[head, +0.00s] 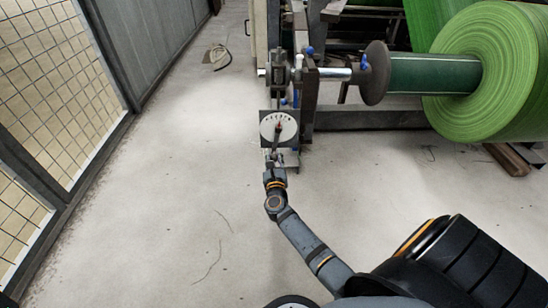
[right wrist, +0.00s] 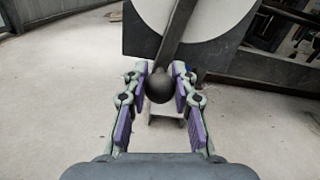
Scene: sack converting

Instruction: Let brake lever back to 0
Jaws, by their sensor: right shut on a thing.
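The brake lever (right wrist: 175,38) is a dark bar with a round black knob (right wrist: 159,86) at its lower end. It hangs in front of a white round dial (head: 278,127) on a dark square plate, with small marks along the dial's upper part. In the right wrist view the lever leans, its upper end to the right of the knob. My right gripper (right wrist: 160,78) is shut on the knob, with a purple-padded finger on each side. In the head view this gripper (head: 276,161) is just below the dial. The dial's marks are too small to read. My left gripper is not in view.
A machine frame (head: 309,100) stands behind and right of the dial, carrying a shaft and a large green roll (head: 500,75). A mesh fence (head: 50,90) runs along the left. A small tan object (head: 216,56) lies on the floor further back.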

